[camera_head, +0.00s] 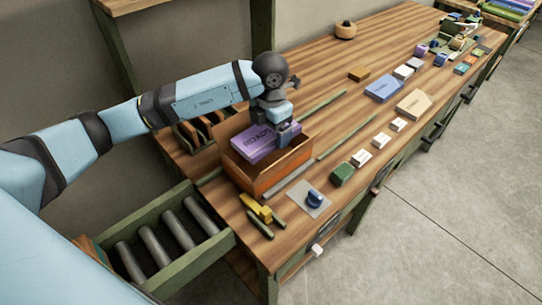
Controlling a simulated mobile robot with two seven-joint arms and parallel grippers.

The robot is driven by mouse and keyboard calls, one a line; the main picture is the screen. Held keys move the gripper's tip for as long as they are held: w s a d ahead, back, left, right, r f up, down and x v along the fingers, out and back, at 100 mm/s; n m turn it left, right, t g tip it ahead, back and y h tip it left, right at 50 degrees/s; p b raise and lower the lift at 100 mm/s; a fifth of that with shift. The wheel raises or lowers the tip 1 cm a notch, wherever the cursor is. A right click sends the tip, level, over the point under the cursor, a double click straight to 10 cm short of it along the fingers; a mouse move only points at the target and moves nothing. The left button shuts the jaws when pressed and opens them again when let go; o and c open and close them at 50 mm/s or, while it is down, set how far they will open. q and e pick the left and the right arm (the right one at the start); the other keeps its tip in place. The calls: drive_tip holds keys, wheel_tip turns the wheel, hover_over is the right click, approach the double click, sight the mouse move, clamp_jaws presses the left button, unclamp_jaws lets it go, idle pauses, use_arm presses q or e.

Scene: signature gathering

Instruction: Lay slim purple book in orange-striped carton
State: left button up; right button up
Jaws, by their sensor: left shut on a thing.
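The slim purple book (254,144) is at the mouth of an orange carton (260,181), tilted, with its cover facing up. My left gripper (287,128) is shut on the book's right edge. The book's lower part is hidden by the carton's front wall, so I cannot tell whether it touches the carton's floor. The carton stands on the wooden bench and is open at the top. My right gripper is not in view.
An open green drawer (208,250) with grey cylinders juts out at the lower left. The wooden bench (316,78) also bears a blue box (384,88), a tan box (414,104), a green block (342,174) and a yellow item (256,208). Bare wood lies behind the carton.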

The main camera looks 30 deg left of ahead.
use_arm(q)
approach(271, 157)
drive_tip(key=shift+s+d+f, duration=0.3)
drive_tip(key=shift+s+f, duration=0.25)
drive_tip(key=shift+s, duration=0.05)
drive_tip(key=shift+s+d+f, duration=0.3)
drive_tip(key=shift+s+f, duration=0.2)
drive_tip(key=shift+s, duration=0.05)
wheel_tip(271, 157, down, 5)
drive_tip(key=shift+f, duration=0.1)
